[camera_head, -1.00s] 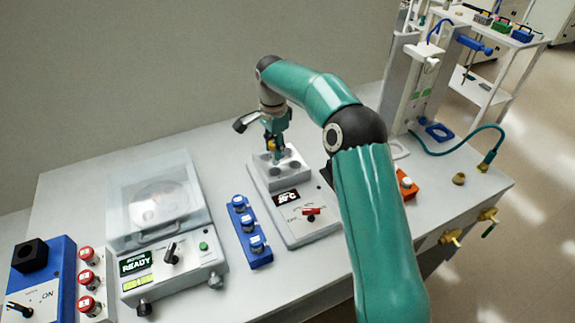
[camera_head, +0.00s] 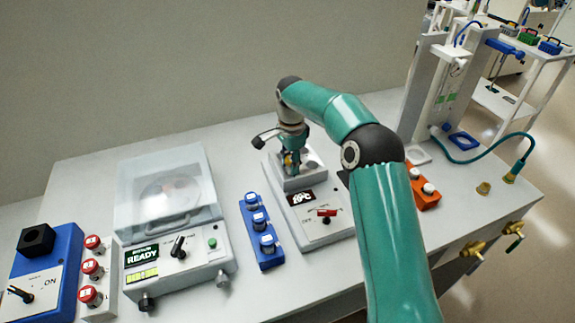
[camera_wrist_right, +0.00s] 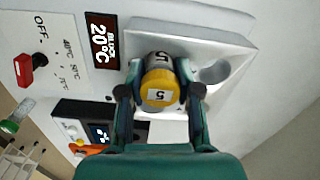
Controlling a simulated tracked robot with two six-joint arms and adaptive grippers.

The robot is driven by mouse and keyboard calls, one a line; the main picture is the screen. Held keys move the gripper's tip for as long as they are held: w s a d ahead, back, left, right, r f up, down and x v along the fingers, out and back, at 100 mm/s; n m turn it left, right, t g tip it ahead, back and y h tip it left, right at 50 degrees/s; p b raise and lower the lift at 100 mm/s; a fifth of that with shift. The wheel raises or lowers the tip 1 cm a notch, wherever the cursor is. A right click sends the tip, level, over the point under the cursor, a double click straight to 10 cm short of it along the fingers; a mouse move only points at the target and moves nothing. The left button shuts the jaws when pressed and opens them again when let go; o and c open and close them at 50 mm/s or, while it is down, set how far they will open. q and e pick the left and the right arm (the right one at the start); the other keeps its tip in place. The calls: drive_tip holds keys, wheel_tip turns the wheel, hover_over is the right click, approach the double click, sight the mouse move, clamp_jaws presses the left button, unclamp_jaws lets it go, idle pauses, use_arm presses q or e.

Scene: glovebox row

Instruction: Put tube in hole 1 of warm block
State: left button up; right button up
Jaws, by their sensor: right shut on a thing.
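The warm block (camera_head: 313,215) is a pale unit with a red switch, a 20°C display and a raised grey block with round holes. My right gripper (camera_head: 290,168) is low over that block, pointing down. In the right wrist view my right gripper (camera_wrist_right: 160,100) is shut on a tube (camera_wrist_right: 159,85) with a yellow cap marked 5. The tube is over the block's top; its lower end is hidden, so I cannot tell how deep it sits in a hole. One open, empty hole (camera_wrist_right: 215,72) shows beside it. My left gripper is not in view.
A clear-lidded machine (camera_head: 170,200) reading READY is further left. An orange rack (camera_head: 425,194) is to the right, behind my right arm.

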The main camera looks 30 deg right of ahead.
drive_tip(key=shift+s+a+f, duration=0.2)
drive_tip(key=shift+s+f, duration=0.05)
drive_tip(key=shift+f, duration=0.4)
drive_tip(key=o, duration=0.8)
drive_tip(key=shift+o, duration=1)
drive_tip(key=shift+f, duration=0.1)
drive_tip(key=shift+w+d, duration=0.1)
drive_tip(key=shift+w, duration=0.05)
drive_tip(key=shift+w+r, duration=0.1)
drive_tip(key=shift+r, duration=0.35)
wheel_tip(320, 180, up, 13)
drive_tip(key=p, duration=0.1)
